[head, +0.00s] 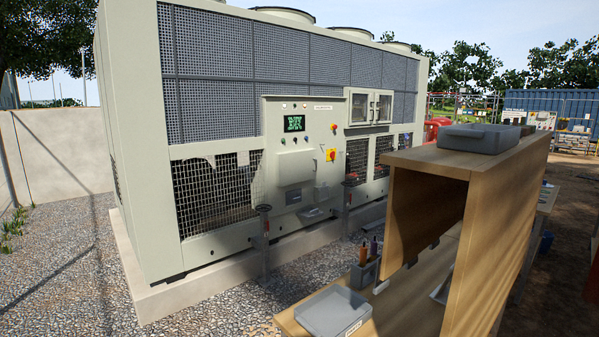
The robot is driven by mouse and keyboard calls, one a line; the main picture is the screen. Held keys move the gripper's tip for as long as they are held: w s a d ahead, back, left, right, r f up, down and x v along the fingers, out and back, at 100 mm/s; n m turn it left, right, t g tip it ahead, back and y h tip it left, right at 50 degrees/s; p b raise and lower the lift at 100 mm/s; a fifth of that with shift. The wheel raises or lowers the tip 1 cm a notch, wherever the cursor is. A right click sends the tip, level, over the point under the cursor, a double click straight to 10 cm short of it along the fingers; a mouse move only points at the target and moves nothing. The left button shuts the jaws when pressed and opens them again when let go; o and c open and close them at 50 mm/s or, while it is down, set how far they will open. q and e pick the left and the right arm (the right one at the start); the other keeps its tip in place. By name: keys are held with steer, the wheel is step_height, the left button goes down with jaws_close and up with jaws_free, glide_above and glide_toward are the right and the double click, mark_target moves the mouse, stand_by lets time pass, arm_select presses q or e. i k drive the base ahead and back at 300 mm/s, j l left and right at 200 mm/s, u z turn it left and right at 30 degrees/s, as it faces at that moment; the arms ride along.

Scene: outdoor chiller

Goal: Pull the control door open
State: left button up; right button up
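The chiller (215,190) is a large beige unit with grey mesh panels, standing on a concrete plinth across the middle of the head view. Its control panel (272,121) is on the front face, with a green-lit display, small buttons and a red-and-yellow switch (330,155). A smaller door-like cover (296,167) sits below the display and looks closed. To the upper right, a small cabinet with two glazed doors (370,107) also looks closed. I cannot tell which one is the control door. Neither of my grippers is in view.
A wooden workbench with a shelf box (500,215) stands at the front right, with a grey tray (481,138) on top. A grey bin (333,312) and a tool holder (363,273) sit on its lower surface. Open gravel (70,270) lies at the left.

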mark_target(296, 167)
steer(key=i+j+u, duration=0.65)
steer(key=i, duration=0.15)
steer(key=i+j+u, duration=0.15)
steer(key=i+u, duration=0.15)
steer(key=i, duration=0.15)
steer(key=i+z, duration=0.15)
steer(key=i, duration=0.4)
steer(key=i+j+z, duration=0.15)
steer(key=i, duration=0.35)
steer(key=i+j+z, duration=0.2)
steer(key=i, duration=0.3)
steer(key=i+l+z, duration=0.5)
steer(key=i+z, duration=0.75)
steer(key=i+j+z, duration=0.1)
steer(key=i+z, duration=0.3)
steer(key=i+j+z, duration=0.25)
steer(key=i+z, duration=0.2)
steer(key=i+u, duration=0.25)
steer(key=i, duration=0.25)
steer(key=i+l+u, duration=0.1)
steer(key=i+u, duration=0.15)
steer(key=i, duration=0.2)
steer(key=i+l+u, duration=0.25)
steer(key=i, duration=0.25)
